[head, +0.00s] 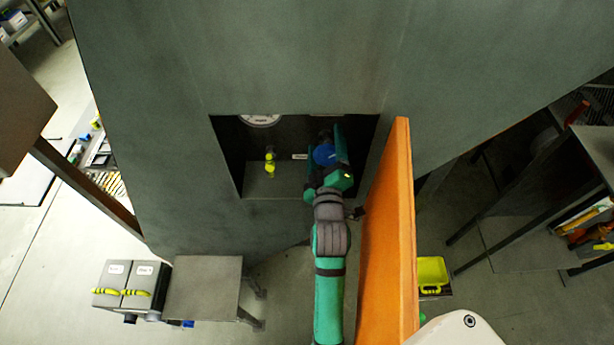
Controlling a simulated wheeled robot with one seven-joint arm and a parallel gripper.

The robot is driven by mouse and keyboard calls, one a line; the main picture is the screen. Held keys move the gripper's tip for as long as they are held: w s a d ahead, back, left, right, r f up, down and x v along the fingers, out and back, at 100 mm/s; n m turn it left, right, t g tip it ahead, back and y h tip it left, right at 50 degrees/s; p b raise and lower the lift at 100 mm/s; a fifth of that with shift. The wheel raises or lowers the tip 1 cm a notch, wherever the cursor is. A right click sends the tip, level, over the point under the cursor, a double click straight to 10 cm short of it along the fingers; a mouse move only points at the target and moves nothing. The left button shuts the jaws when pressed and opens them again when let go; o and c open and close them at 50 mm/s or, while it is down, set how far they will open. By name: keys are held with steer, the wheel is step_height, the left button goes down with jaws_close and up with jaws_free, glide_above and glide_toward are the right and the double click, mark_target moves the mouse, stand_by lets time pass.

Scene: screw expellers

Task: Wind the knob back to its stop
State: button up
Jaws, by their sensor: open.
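A blue knob (324,154) sits inside the dark recess (226,150) of the large grey-green cabinet, at the recess's right side. My gripper (330,150) reaches into the recess with its fingers open, one on each side of the knob. I cannot tell whether the fingers touch it. The gripper and wrist hide the knob's lower part and its mounting. Any mark or stop on the knob is too small or hidden to see.
An orange door (388,240) stands open close to the right of my arm. In the recess are a yellow-green valve handle (270,162), a white dial (260,120) and a small label (299,157). A grey side table (204,283) and boxes with yellow handles (132,283) stand lower left.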

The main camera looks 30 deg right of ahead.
steer(key=m, duration=0.2)
steer(key=shift+s+d+r+m, duration=0.1)
steer(key=shift+d+m, duration=0.05)
steer(key=shift+m, duration=0.25)
steer(key=m, duration=0.9)
steer(key=shift+s+d+m, duration=0.1)
steer(key=shift+s+m, duration=0.05)
steer(key=shift+m, duration=0.15)
steer(key=v, duration=1.1)
steer(key=s+a+f+n+y, duration=0.2)
steer(key=s+a+f, duration=0.2)
steer(key=a, duration=0.5)
steer(key=s+a+f+n+y, duration=0.2)
steer(key=a+f, duration=0.4)
steer(key=a, duration=0.3)
steer(key=shift+s+f+t+y, duration=0.15)
steer(key=shift+s+t+y, duration=0.15)
steer(key=shift+s+y, duration=0.65)
steer(key=shift+s+h, duration=0.2)
steer(key=shift+h, duration=0.05)
